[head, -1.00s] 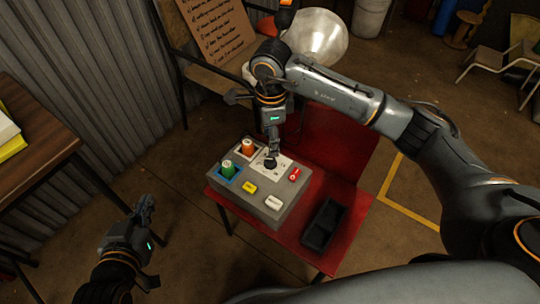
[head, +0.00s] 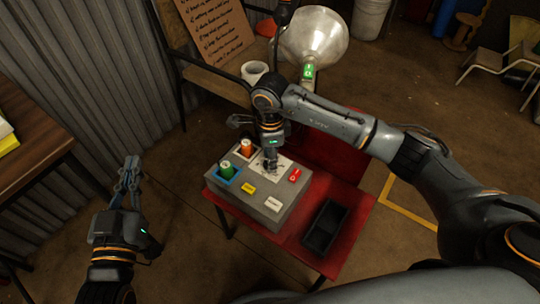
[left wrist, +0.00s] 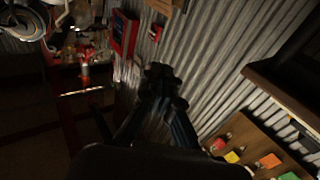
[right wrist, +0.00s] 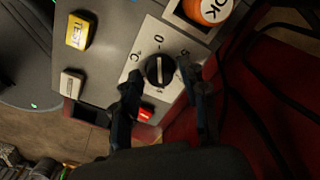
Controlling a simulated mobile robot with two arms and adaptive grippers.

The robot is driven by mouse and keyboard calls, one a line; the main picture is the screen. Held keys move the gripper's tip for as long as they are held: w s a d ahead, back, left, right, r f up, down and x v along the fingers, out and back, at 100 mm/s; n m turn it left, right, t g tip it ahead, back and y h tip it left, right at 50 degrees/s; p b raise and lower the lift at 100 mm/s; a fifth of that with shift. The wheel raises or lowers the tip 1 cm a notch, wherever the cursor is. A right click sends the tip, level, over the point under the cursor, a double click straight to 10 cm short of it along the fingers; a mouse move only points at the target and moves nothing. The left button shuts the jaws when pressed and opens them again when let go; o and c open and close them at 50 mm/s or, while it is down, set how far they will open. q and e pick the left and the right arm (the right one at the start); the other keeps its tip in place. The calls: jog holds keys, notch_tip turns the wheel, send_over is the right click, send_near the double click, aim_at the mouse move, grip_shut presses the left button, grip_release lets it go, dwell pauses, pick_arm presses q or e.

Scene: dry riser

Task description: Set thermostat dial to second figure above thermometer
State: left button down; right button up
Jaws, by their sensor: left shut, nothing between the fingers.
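The black dial (right wrist: 160,70) sits on a white plate (right wrist: 138,66) with dark marks in the right wrist view; a light pointer line shows on its face. My right gripper (right wrist: 161,80) has its fingers apart, one on each side of the dial. I cannot tell whether they touch it. In the head view my right gripper (head: 270,163) covers most of the dial on the grey control box (head: 262,213). My left gripper (head: 130,165) is shut and empty, held off to the left; its fingers also show in the left wrist view (left wrist: 162,75). I cannot make out a thermometer.
The box stands on a red chair (head: 345,212) beside a black tray (head: 325,228). Around the dial are an orange knob (head: 246,147), a green knob (head: 227,171), and red, yellow and white buttons. A lettered board (head: 212,32) and a lamp (head: 314,35) stand behind.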

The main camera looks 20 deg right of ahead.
grip_shut()
